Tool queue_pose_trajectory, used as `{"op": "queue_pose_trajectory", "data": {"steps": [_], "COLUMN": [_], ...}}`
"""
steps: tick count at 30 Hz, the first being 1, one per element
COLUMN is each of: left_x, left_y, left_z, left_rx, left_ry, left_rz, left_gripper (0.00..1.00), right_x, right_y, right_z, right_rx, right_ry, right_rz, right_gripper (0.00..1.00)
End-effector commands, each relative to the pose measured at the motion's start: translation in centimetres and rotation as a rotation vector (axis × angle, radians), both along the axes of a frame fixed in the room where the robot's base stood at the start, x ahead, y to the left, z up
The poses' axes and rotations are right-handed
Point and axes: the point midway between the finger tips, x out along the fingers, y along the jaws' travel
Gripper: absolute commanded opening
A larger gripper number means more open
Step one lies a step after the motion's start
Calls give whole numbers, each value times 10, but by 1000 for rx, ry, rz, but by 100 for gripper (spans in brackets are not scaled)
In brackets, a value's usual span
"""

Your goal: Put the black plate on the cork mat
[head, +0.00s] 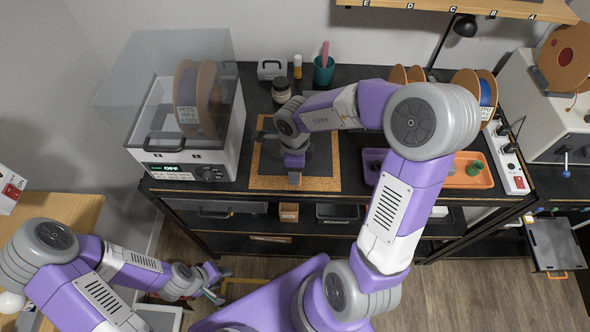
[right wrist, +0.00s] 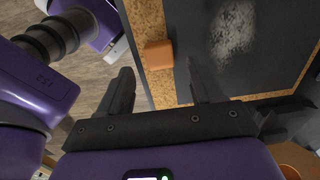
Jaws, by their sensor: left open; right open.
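The black plate (head: 325,160) lies over the cork mat (head: 258,170) on the black bench, with cork showing around it. In the right wrist view the plate (right wrist: 270,60) has a pale grey smudge and a small orange tab (right wrist: 158,55) at its edge, with cork (right wrist: 147,15) beside it. My right gripper (right wrist: 160,82) is open over the plate's near edge. The tab shows between its fingers, not clamped. In the head view my right arm hides part of the plate. My left gripper (head: 216,284) is open and empty, low over the floor, away from the bench.
A clear-lidded box (head: 185,120) with a spool stands left of the mat. A dark jar (head: 281,90) and a teal cup (head: 323,72) stand behind. An orange tray (head: 470,172) and a power strip (head: 507,160) are to the right. A grey plate (head: 553,243) sits at far right.

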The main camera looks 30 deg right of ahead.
Motion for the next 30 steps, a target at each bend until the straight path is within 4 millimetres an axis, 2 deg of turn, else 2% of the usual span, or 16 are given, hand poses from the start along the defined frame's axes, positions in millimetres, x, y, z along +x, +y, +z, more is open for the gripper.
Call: {"op": "queue_pose_trajectory", "data": {"steps": [1, 6, 12, 17, 30], "left_x": [0, 0, 0, 0, 0], "left_y": [0, 0, 0, 0, 0], "left_z": [9, 21, 28, 29, 28], "left_rx": [0, 0, 0, 0, 0], "left_ry": [0, 0, 0, 0, 0], "left_rz": [0, 0, 0, 0, 0], "left_gripper": [43, 43, 43, 43, 43], "right_x": [1, 1, 0, 0, 0], "right_y": [-1, 0, 0, 0, 0], "right_z": [17, 52, 77, 82, 82], "right_rx": [-1, -1, -1, 1, 1], "right_ry": [-3, -3, -1, 1, 1], "right_rz": [-2, -1, -1, 0, 0], "right_gripper": [65, 65, 65, 65, 65]}}
